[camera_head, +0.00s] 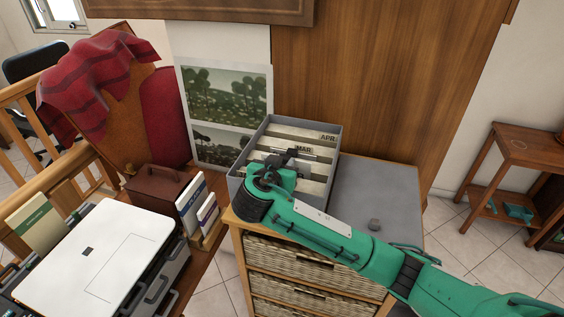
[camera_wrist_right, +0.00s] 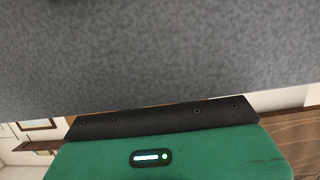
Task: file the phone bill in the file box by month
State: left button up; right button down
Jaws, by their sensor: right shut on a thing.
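The grey file box (camera_head: 235,187) stands open on the wicker-drawer cabinet, with pale and dark dividers inside. An APR divider (camera_head: 328,138) is at the back and a MAR divider (camera_head: 304,149) is in front of it. My right gripper (camera_head: 293,156) is over the box's middle, close to the MAR label. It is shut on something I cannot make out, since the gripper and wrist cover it. No phone bill can be told apart. The right wrist view is mostly a grey speckled surface (camera_wrist_right: 160,55) close up. My left gripper is not in view.
A flat grey panel (camera_head: 375,190) with a small knob lies on the cabinet right of the box. A white-topped printer (camera_head: 95,255), a brown box (camera_head: 155,188) and upright books (camera_head: 192,205) crowd the left. A landscape picture (camera_head: 225,95) stands behind.

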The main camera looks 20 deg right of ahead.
jog(key=shift+f, duration=0.55)
jog(key=c, duration=0.8)
grip_release()
jog(key=shift+r, duration=0.1)
notch_tip(320, 180, up, 11)
jog(key=p, duration=0.6)
jog(key=shift+p, duration=0.35)
